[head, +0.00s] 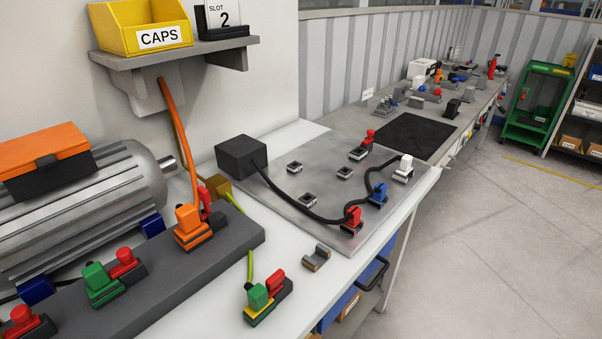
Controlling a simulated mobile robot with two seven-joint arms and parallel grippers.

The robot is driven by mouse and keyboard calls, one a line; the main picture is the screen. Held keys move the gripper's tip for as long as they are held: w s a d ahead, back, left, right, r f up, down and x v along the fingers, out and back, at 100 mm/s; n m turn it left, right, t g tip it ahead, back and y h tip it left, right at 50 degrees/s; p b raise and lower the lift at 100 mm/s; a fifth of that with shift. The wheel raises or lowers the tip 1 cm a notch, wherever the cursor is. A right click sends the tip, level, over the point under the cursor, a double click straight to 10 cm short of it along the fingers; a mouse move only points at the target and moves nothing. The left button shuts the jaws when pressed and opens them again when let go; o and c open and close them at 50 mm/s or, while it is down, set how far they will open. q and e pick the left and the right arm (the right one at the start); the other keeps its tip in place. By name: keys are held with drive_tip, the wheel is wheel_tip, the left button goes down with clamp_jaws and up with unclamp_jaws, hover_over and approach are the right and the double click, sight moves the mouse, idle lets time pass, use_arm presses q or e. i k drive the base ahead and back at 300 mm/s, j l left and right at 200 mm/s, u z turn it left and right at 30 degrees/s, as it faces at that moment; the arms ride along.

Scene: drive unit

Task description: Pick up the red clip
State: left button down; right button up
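A red clip (352,216) stands on a dark base near the front edge of the grey metal plate (270,192). A black cable (300,208) runs from a dark box (241,157) to it. A blue clip (378,192) and a white clip (404,165) stand behind it along the plate's right side, with cable between them. A smaller red piece (369,136) sits near the plate's back edge. Which red part the task names, I cannot tell for sure. Neither of my grippers is in view.
A small grey-brown block (316,257) and a green-red connector (266,296) lie on the white table. A dark grey base (150,275) with a motor (80,200) fills the left. A shelf (178,58) with a yellow bin overhangs.

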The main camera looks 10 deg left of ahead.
sight(354, 213)
drive_tip(key=i+l+u, duration=0.1)
drive_tip(key=u, duration=0.3)
drive_tip(key=i+l+u, duration=0.1)
drive_tip(key=u, duration=0.3)
drive_tip(key=l+u, duration=0.4)
drive_tip(key=i+l+u, duration=0.1)
drive_tip(key=u, duration=0.3)
drive_tip(key=k+l+u, duration=0.1)
drive_tip(key=l+u, duration=0.3)
drive_tip(key=l, duration=1.7)
